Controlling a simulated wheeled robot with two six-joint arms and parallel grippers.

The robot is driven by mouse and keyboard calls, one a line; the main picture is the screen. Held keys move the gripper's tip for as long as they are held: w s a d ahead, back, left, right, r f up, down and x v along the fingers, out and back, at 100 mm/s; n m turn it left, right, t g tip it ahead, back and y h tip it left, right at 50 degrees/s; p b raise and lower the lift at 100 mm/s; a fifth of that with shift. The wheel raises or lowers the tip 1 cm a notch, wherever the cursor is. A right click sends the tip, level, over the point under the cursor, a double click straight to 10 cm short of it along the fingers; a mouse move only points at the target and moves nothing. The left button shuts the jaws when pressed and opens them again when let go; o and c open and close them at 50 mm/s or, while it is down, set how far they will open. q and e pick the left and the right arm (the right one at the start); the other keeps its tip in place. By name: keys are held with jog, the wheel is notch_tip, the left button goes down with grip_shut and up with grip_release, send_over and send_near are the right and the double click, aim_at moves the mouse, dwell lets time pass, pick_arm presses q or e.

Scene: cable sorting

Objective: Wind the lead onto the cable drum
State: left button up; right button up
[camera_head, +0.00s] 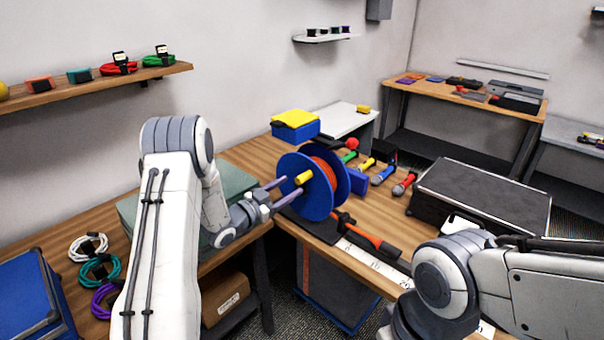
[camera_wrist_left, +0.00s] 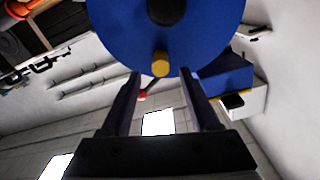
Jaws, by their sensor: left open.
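The cable drum (camera_head: 294,165) has blue flanges, with an orange-red lead (camera_head: 328,168) between them. It stands upright on the workbench. A yellow crank knob (camera_head: 303,178) sticks out from its near side. My left gripper (camera_head: 281,190) is open, its two fingers pointing at the drum beside the knob. In the left wrist view the knob (camera_wrist_left: 160,64) lies ahead, between the lines of the open fingers (camera_wrist_left: 160,85), with the blue flange (camera_wrist_left: 205,30) behind it. I cannot tell whether a finger touches the knob. My right gripper is not in view.
Several coloured-handled microphones (camera_head: 383,175) lie right of the drum. A black case (camera_head: 469,196) sits farther right. A blue and yellow box (camera_head: 295,126) is behind. Coiled cables (camera_head: 100,268) lie on the left bench. A gap separates the benches.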

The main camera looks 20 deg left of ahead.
aim_at(303, 178)
pick_arm(q)
jog(key=p+x, duration=0.1)
jog(key=x, duration=0.5)
jog(key=shift+w+d, duration=0.15)
jog(key=shift+w, duration=0.25)
grip_shut()
dwell(1.0)
